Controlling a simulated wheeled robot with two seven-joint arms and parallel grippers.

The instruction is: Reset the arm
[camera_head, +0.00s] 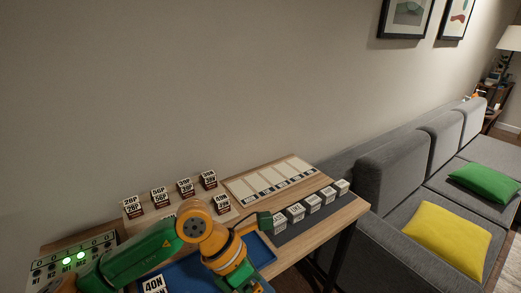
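My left arm (140,252), green and orange, comes in from the lower left and bends at an orange joint over the table. Its far end runs down toward the bottom edge, and I cannot make out any gripper fingers. My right arm and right gripper are out of view. A blue tray (262,249) lies partly hidden under my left arm.
Several labelled blocks, such as 56P (160,196), stand on a wooden stand at the back. A panel (70,259) with lit green lamps is at left. A board with pale slots (268,180) and a row of blocks (312,203) are at right. A grey sofa (392,178) adjoins.

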